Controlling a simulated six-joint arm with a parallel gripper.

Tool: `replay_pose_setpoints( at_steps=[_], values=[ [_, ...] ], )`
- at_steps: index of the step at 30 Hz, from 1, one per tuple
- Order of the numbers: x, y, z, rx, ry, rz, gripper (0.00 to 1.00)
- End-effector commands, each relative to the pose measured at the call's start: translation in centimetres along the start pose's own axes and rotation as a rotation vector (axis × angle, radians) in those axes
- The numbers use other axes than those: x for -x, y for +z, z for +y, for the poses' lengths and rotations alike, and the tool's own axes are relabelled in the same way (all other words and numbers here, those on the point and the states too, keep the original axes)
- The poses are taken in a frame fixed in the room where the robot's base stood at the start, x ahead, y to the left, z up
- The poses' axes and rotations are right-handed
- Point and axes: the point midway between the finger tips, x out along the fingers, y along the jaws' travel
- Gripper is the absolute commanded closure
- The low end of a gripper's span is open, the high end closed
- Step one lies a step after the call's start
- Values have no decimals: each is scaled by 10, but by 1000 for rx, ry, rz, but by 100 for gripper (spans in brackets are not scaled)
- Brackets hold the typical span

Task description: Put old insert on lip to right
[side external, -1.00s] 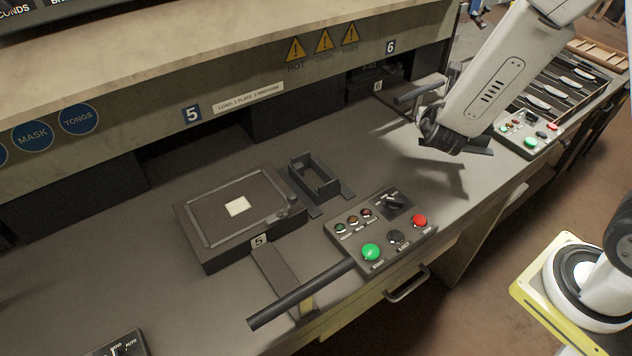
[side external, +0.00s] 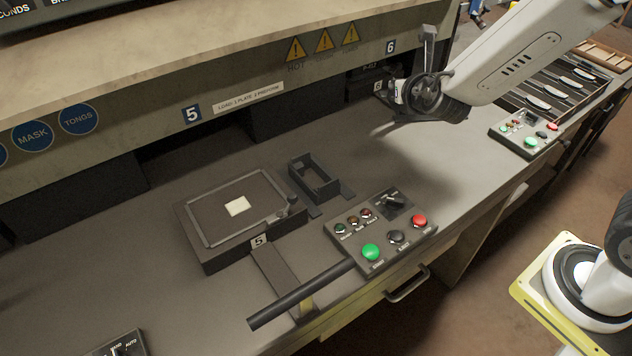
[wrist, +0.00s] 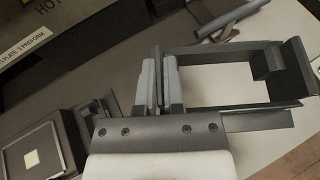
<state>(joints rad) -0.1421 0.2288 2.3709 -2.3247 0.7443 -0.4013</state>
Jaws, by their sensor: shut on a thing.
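My gripper (side external: 405,96) is high over the bench to the right of station 5 in the side view. In the wrist view my gripper (wrist: 160,65) has its grey fingers close together on one end of a dark rectangular open frame (wrist: 238,106), which I take to be the old insert. The frame reaches out to the right, with a block near its far end. In the side view its outline merges with the dark gripper. A dark open-topped holder (side external: 315,180) with flat lips at its sides stands on the bench, apart from my gripper.
The station 5 plate (side external: 202,238) with a pale square (side external: 237,206) is left of the holder. A button panel (side external: 380,230) and a black bar handle (side external: 300,295) are in front. Another panel (side external: 525,135) stands at the right. The bench between the panels is clear.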

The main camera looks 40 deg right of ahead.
Motion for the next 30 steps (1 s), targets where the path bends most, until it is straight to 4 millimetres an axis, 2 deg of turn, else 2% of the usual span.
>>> replay_pose_setpoints(
  at_steps=[3, 9, 30],
  values=[
    [7, 15, 15, 35, 65, -11, 100],
    [13, 23, 26, 67, 114, -12, 100],
    [14, 23, 26, 68, 115, -12, 100]
  ],
)
